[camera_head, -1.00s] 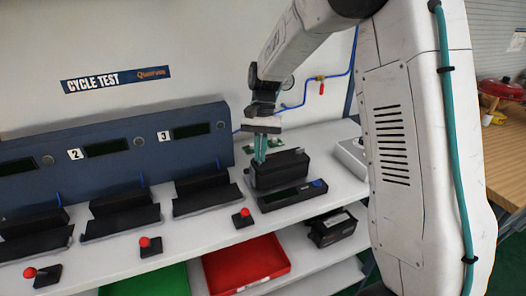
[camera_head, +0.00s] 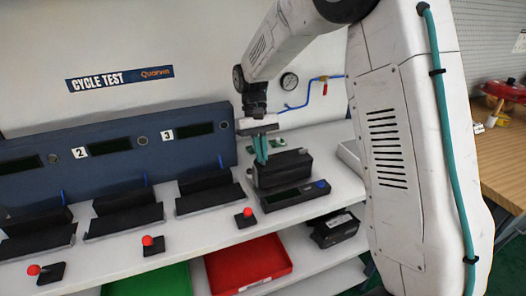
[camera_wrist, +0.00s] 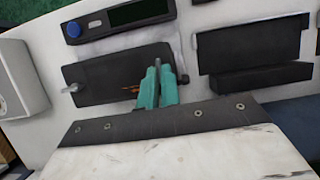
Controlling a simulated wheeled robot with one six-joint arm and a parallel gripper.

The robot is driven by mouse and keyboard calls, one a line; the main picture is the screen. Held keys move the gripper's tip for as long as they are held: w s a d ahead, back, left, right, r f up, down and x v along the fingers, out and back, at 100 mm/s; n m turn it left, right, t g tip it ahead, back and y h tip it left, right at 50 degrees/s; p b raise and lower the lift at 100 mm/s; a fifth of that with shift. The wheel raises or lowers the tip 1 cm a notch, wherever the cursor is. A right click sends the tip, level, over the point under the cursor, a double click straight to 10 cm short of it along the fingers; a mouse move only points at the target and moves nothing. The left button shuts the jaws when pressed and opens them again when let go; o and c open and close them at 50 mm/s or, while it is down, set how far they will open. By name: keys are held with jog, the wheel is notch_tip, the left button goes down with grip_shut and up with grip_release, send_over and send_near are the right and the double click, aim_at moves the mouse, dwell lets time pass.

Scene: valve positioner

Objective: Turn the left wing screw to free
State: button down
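The valve positioner is a black box (camera_head: 285,167) on the white bench at right of centre. It also shows in the wrist view (camera_wrist: 110,80), seen from above and turned around. A small grey wing screw (camera_wrist: 70,88) sticks out at its left end in that view. My gripper (camera_head: 261,158) points down at the box's left end in the head view. In the wrist view, its teal fingers (camera_wrist: 157,80) stand close together, with a small grey piece (camera_wrist: 157,63) between or just behind their tips, likely the other wing screw. I cannot tell whether they grip it.
A dark device with a display and blue button (camera_head: 295,196) lies in front of the box. A blue test panel (camera_head: 110,150) with black holders stands to the left. Red-knobbed joysticks (camera_head: 245,218) line the bench front. Red (camera_head: 248,262) and green trays sit below.

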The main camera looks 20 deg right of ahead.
jog(key=shift+s, duration=0.1)
jog(key=c, duration=1.6)
grip_release()
jog(key=v, duration=0.7)
jog(key=shift+w+r, duration=0.25)
jog(key=shift+r, duration=0.1)
jog(key=s+f, duration=0.2)
jog(key=shift+s, duration=0.25)
jog(key=s+d+r+t, duration=0.1)
jog(key=s+r+t, duration=0.2)
jog(key=s, duration=1.3)
jog(key=s+d+r+t, duration=0.2)
jog(key=s+r, duration=0.2)
jog(key=s, duration=1.2)
jog(key=shift+t, duration=0.4)
